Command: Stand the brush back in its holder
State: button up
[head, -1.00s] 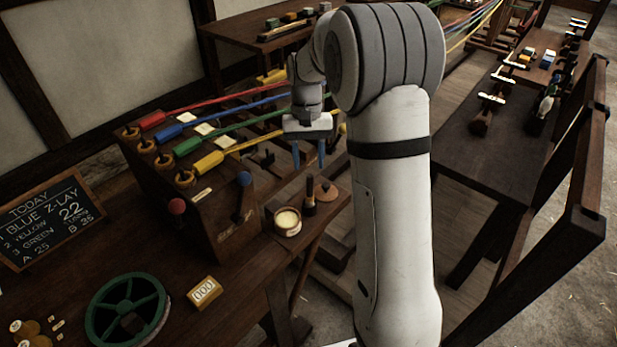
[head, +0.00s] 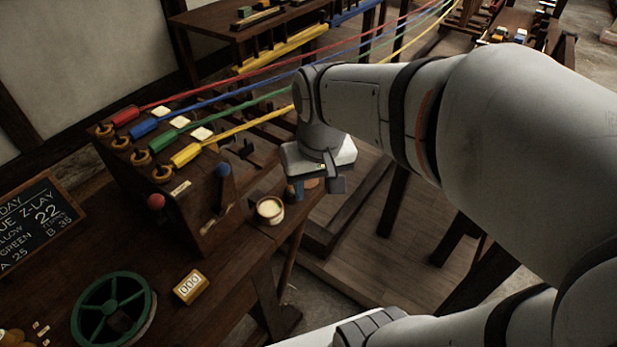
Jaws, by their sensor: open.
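My gripper (head: 306,187) is open and points down at the right end of the dark bench, just right of the pot of cream-coloured stuff (head: 270,209). One blue finger shows; the other is hidden behind the gripper body. A small dark upright piece, apparently the brush, stood right of the pot a second ago; my gripper now covers that spot, so the brush cannot be made out. A sliver of a round tan wooden piece (head: 313,183) shows beneath the gripper. I cannot tell which thing is the brush's holder.
A dark wooden box (head: 200,215) with coloured ropes, a red knob (head: 156,202) and a blue-knobbed lever (head: 223,171) stands left of the pot. A green wheel (head: 113,309), a counter (head: 190,287) and a chalkboard (head: 36,222) are further left.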

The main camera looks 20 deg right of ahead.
jog(key=s, duration=0.1)
jog(key=s+f, duration=0.1)
jog(key=s+t, duration=0.1)
jog(key=shift+s+f, duration=0.25)
jog(key=shift+s, duration=0.05)
dwell(1.2)
